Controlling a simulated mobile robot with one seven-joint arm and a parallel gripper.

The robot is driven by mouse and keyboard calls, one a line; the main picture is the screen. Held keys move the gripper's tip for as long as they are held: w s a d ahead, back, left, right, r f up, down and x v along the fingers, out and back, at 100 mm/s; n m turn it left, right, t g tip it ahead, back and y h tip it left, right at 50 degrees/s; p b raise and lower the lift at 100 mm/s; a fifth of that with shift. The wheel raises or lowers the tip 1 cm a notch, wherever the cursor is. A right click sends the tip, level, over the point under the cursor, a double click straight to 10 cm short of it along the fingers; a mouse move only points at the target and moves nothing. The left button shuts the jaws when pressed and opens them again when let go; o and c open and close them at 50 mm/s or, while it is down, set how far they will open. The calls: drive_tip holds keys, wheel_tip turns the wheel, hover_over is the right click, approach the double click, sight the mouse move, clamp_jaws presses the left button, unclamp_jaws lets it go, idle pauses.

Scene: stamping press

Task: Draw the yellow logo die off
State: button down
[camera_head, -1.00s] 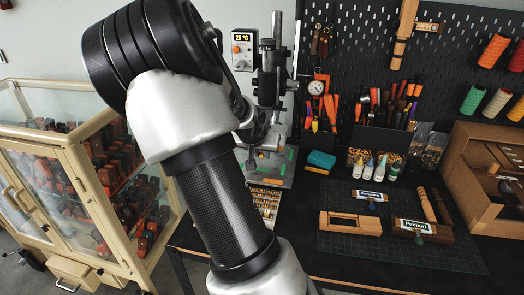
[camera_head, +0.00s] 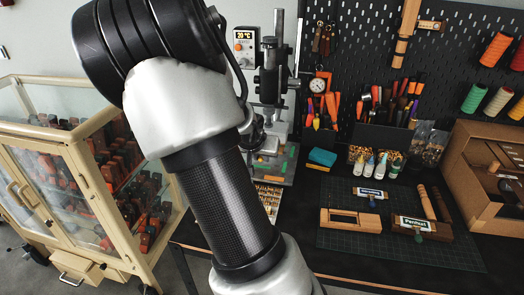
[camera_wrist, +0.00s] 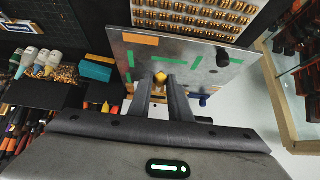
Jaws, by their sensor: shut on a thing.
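In the wrist view my gripper (camera_wrist: 159,82) has its two dark fingers closed on a small yellow die (camera_wrist: 160,77). Only part of the die shows between the fingertips, and its logo cannot be made out. Behind it is the press's grey base plate (camera_wrist: 200,58), marked with green and orange strips. I cannot tell whether the die touches anything besides the fingers. In the head view the stamping press (camera_head: 269,75) stands behind my arm, which hides my gripper and the die.
A tray of brass type (camera_wrist: 195,16) lies beside the plate. A glass cabinet (camera_head: 75,150) is at the left. At the right, a cutting mat (camera_head: 345,248) holds wooden tools; small bottles (camera_head: 377,165) stand behind it.

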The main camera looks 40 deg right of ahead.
drive_tip(key=s+a+p, duration=0.1)
drive_tip(key=s+a, duration=0.1)
drive_tip(key=a, duration=0.1)
drive_tip(key=shift+s, duration=0.3)
drive_tip(key=shift+a, duration=0.15)
idle(0.3)
